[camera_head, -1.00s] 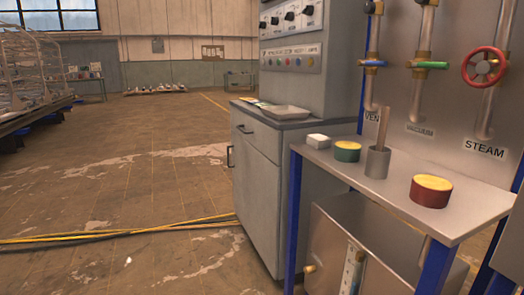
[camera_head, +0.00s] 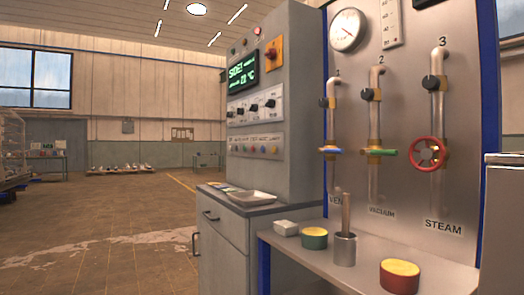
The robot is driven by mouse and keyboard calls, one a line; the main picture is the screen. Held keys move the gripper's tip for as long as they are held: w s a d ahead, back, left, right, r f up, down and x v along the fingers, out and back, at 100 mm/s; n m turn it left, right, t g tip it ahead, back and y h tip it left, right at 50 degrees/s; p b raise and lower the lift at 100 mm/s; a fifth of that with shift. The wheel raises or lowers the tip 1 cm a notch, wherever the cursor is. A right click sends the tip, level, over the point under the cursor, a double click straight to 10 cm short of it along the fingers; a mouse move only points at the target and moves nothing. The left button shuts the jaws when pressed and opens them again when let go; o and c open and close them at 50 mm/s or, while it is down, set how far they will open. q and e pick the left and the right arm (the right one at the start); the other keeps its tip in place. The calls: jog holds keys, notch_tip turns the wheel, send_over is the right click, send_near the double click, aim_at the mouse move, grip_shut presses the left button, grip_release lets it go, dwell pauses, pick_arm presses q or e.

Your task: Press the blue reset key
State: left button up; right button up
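The grey control cabinet (camera_head: 268,90) stands right of the middle. Its sloped front has a row of small coloured buttons or lamps (camera_head: 255,149) on a pale strip under a row of black knobs (camera_head: 255,106). The strip's lettering is too small to read, and I cannot clearly tell which one in the row is a blue key. Above are a green-lit display (camera_head: 242,73) and a yellow plate with a red rotary switch (camera_head: 273,54). Neither of my grippers is in view.
A steel panel with a gauge (camera_head: 347,30), pipes and a red steam valve wheel (camera_head: 428,152) stands to the right. In front, a metal bench (camera_head: 345,273) holds green and red tins and a metal cup. A white tray (camera_head: 251,198) lies on the cabinet's ledge. The left floor is open.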

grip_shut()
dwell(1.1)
